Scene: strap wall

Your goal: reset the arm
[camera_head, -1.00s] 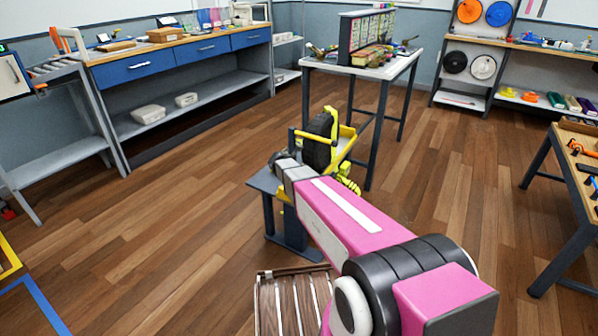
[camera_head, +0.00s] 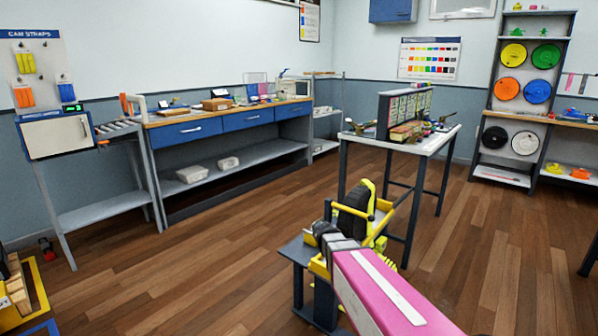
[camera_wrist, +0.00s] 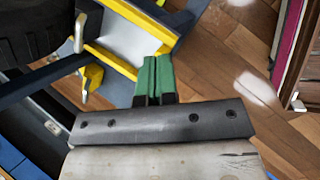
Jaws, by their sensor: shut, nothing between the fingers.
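My gripper (camera_wrist: 153,80) shows in the wrist view as two green fingers pressed together, with nothing between them. In the head view my pink arm (camera_head: 378,290) reaches up from the bottom edge toward a dark blue-grey stand (camera_head: 322,300) with a yellow frame and a black, wheel-like round part (camera_head: 352,212). My fingers cannot be made out in the head view. In the wrist view the fingers are over or near the stand's yellow bars (camera_wrist: 110,60) and a pale plate; I cannot tell whether they touch.
A white-topped table (camera_head: 430,146) with a divided rack stands behind the stand. A workbench with blue drawers (camera_head: 192,132) runs along the left wall. Shelves with coloured reels (camera_head: 507,89) stand at the right. Open wooden floor (camera_head: 190,270) lies to the left.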

